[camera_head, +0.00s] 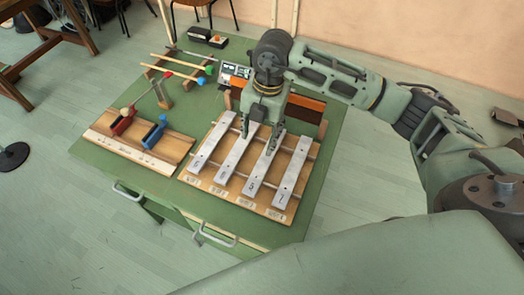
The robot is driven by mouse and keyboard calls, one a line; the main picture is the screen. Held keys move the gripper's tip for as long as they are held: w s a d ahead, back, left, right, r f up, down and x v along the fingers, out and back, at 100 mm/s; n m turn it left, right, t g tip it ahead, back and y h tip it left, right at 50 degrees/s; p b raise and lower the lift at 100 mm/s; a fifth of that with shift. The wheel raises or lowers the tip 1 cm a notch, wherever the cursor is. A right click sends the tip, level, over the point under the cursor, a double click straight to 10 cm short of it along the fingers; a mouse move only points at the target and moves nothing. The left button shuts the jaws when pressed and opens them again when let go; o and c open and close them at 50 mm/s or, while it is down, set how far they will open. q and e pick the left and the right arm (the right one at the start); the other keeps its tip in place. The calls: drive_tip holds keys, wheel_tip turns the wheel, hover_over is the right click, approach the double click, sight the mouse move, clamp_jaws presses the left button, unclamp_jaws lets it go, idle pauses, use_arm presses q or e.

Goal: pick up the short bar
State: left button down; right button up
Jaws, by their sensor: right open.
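Several pale metal bars lie side by side across the rails of a wooden frame (232,201) on the green table. They include the leftmost bar (205,153), the second bar (229,163), the third bar (257,174) and the rightmost bar (292,173). My left gripper is out of view.
A wooden board (103,140) with a red clamp (123,122) and a blue clamp (153,135) lies left on the green table (200,205). Mallets (179,67) rest on a stand behind. A small panel device (236,70) stands near my right arm.

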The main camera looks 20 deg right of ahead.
sight(266, 159)
drive_tip(key=d, duration=0.1)
drive_tip(key=d+h, duration=0.1)
drive_tip(key=d, duration=0.1)
drive_tip(key=shift+w+d+r+m, duration=0.1)
drive_tip(key=shift+w+d+m, duration=0.25)
drive_tip(key=shift+m, duration=0.05)
drive_tip(key=f, duration=0.2)
drive_tip(key=f+p, duration=0.1)
drive_tip(key=f, duration=0.2)
drive_tip(key=f+p, duration=0.1)
drive_tip(key=f, duration=0.1)
drive_tip(key=shift+w+d+f, duration=0.15)
drive_tip(key=shift+d+f, duration=0.05)
drive_tip(key=shift+d, duration=0.15)
clamp_jaws()
